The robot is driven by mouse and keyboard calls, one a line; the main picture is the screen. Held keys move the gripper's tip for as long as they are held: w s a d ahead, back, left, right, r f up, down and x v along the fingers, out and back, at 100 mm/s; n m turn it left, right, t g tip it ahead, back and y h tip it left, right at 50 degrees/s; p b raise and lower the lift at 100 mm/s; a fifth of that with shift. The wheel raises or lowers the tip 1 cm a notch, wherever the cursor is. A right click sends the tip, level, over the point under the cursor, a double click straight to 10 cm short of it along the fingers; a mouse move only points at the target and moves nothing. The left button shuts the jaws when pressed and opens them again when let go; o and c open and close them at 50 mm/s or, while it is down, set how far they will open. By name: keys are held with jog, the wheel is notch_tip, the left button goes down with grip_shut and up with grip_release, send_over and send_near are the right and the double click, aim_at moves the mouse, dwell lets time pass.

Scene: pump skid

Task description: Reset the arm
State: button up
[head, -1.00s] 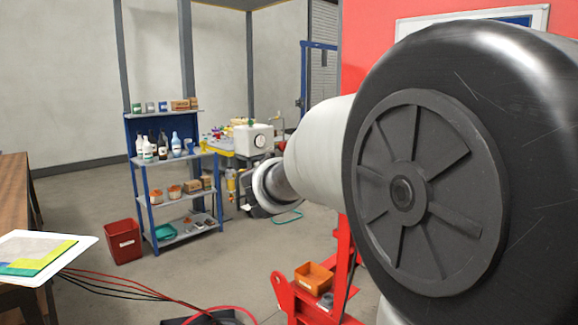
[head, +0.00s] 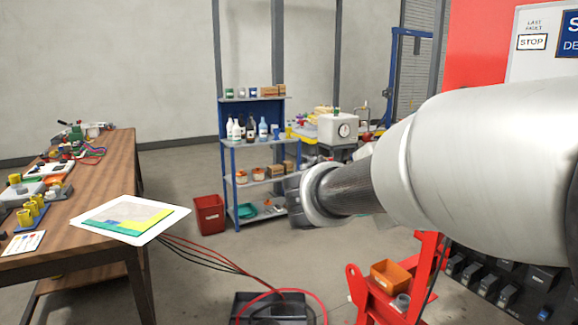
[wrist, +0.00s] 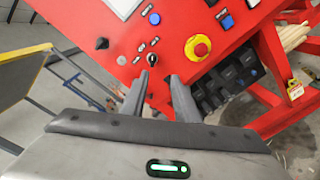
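In the wrist view my gripper (wrist: 158,80) has its two fingers apart with nothing held between them. It points at a red control panel (wrist: 225,50). A small dark switch (wrist: 152,59) on the panel shows just beyond the fingertips; I see no contact. A red emergency button with a yellow ring (wrist: 198,47) is to the right of the fingers. In the head view my arm reaches in from the right edge toward the middle, and the fingers cannot be made out there.
A wooden bench (head: 98,178) with small parts and a white tray (head: 165,222) stands on the left. A blue shelf rack (head: 262,160) and a red bin (head: 209,215) stand behind. Hoses and a black tray (head: 250,312) lie on the floor. An orange box (head: 391,275) sits at lower right.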

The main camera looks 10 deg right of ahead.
jog(key=s+a+f+m+g+y, duration=0.25)
jog(key=s+f+m+y, duration=0.45)
jog(key=s+f, duration=0.65)
jog(key=s+a+f+m+t+y, duration=0.1)
jog(key=s+a+f+m+y, duration=0.1)
jog(key=a+y, duration=0.35)
jog(key=s+a+f+m+t+y, duration=0.1)
jog(key=a+f+m+y, duration=0.15)
jog(key=a, duration=0.55)
notch_tip(320, 180, up, 22)
jog(key=y+p, duration=0.1)
jog(key=p, duration=2)
jog(key=shift+a+p, duration=0.2)
jog(key=shift+p, duration=0.2)
jog(key=shift+m+g, duration=0.25)
